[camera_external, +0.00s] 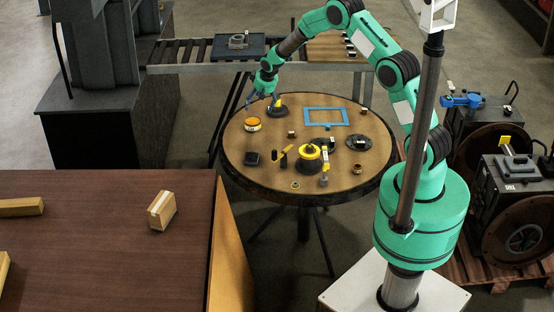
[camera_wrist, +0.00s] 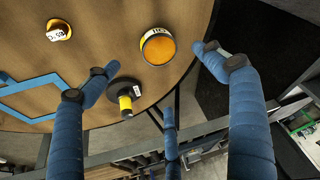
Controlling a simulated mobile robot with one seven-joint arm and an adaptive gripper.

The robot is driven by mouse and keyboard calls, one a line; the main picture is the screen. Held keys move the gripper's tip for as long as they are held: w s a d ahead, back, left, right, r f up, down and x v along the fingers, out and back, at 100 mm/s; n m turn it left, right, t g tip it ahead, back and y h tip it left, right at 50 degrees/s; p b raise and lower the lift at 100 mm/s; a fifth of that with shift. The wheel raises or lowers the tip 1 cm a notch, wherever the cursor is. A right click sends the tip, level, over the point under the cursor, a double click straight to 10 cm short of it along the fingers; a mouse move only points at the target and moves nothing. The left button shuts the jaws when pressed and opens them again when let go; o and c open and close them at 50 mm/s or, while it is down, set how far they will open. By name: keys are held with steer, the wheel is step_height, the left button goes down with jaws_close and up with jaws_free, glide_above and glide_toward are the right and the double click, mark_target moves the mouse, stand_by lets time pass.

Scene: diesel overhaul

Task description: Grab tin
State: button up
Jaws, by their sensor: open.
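The tin (camera_external: 253,124) is short and round, with an orange top and a pale label band. It stands near the left edge of the round wooden table (camera_external: 340,178). In the wrist view the tin (camera_wrist: 157,47) is at the upper middle, between my spread blue fingers and beyond their tips. My gripper (camera_external: 262,99) is open and empty above the table's far left part, a little behind and above the tin. My fingers do not appear to touch it.
A black-based thing with a yellow part (camera_external: 277,107) stands close to the tin; it also shows in the wrist view (camera_wrist: 124,97). A blue frame (camera_external: 326,117) lies to the right. Several small parts crowd the table's front middle. A roller conveyor (camera_external: 190,52) runs behind.

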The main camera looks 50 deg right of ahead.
steer(key=b, duration=0.1)
glide_above(255, 124)
steer(key=s, duration=0.2)
steer(key=shift+w+a+f, duration=0.1)
steer(key=shift+f, duration=1.85)
steer(key=shift+w+a+f, duration=0.1)
steer(key=shift+f, duration=1.85)
steer(key=shift+s, duration=0.1)
steer(key=shift+b+x, duration=0.7)
steer(key=shift+x, duration=1.95)
steer(key=shift+s, duration=0.1)
steer(key=shift+c, duration=0.6)
steer(key=shift+r, duration=0.1)
steer(key=c, duration=1.4)
steer(key=shift+r, duration=0.15)
